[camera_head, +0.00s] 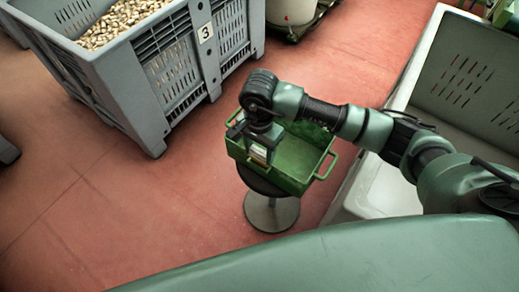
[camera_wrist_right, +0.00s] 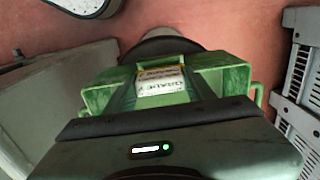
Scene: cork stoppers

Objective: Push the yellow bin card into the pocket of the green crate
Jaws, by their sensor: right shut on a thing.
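The green crate (camera_head: 300,158) stands on a small round stool, and it also shows in the wrist view (camera_wrist_right: 235,78). My right gripper (camera_head: 259,146) is over the crate's left end, pointing down, shut on the yellow bin card (camera_head: 258,155). In the wrist view the card (camera_wrist_right: 160,83) shows a yellow band and a white printed face, close against the end of the crate. The pocket is not clear behind the card and gripper, so I cannot tell how far the card sits in it. My left gripper is not in view.
A big grey bin (camera_head: 128,88) marked 3, full of corks (camera_head: 118,22), stands at the back left. A pale grey tub (camera_head: 395,185) is close right of the crate. The stool (camera_head: 271,213) has a round foot. Red floor (camera_head: 110,205) is clear at left.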

